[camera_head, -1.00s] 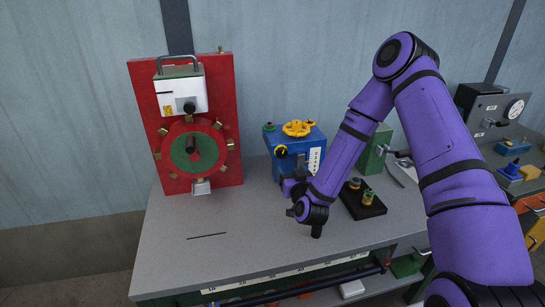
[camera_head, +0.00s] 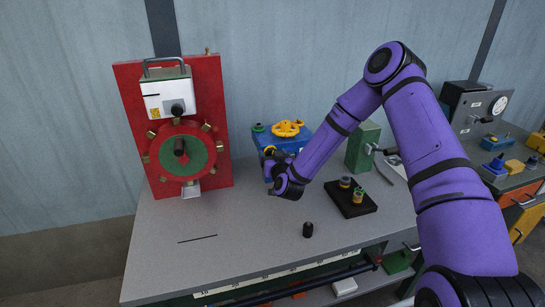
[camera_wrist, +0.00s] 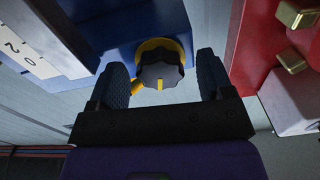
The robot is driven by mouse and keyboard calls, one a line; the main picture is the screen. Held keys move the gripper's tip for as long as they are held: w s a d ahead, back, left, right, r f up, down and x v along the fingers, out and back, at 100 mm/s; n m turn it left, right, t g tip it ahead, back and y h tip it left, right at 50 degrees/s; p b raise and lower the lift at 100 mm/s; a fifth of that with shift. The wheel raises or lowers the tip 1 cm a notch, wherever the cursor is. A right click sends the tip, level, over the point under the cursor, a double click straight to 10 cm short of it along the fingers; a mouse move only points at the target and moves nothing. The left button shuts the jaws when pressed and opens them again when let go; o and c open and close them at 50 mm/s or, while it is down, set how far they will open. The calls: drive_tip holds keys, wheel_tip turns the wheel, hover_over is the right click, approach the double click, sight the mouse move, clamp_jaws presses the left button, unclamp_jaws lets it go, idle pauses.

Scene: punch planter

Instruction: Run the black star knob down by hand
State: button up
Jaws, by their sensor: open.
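The black star knob (camera_wrist: 160,77), with a yellow line on its face, sits in a yellow collar (camera_wrist: 152,46) on the blue box (camera_wrist: 100,32). My gripper (camera_wrist: 162,72) is open, with one dark ribbed finger on each side of the knob. Gaps show between both fingers and the knob in the wrist view. In the head view my gripper (camera_head: 270,170) is in front of the blue box (camera_head: 315,146), just below the yellow collar (camera_head: 269,150). My wrist hides part of the box front there.
A red panel (camera_head: 219,130) with a green-and-red wheel stands left. A yellow handwheel (camera_head: 287,128) tops the box. A black cylinder (camera_head: 308,230) stands on the grey bench (camera_head: 250,240). A black tray (camera_head: 363,209) with knobs lies right. The front left bench is mostly clear.

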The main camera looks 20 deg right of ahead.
drive_tip(key=c, duration=0.9)
drive_tip(key=shift+m, duration=2.8)
drive_tip(key=shift+c, duration=0.2)
drive_tip(key=o, duration=0.9)
drive_tip(key=shift+o, duration=0.2)
drive_tip(key=s, duration=1.1)
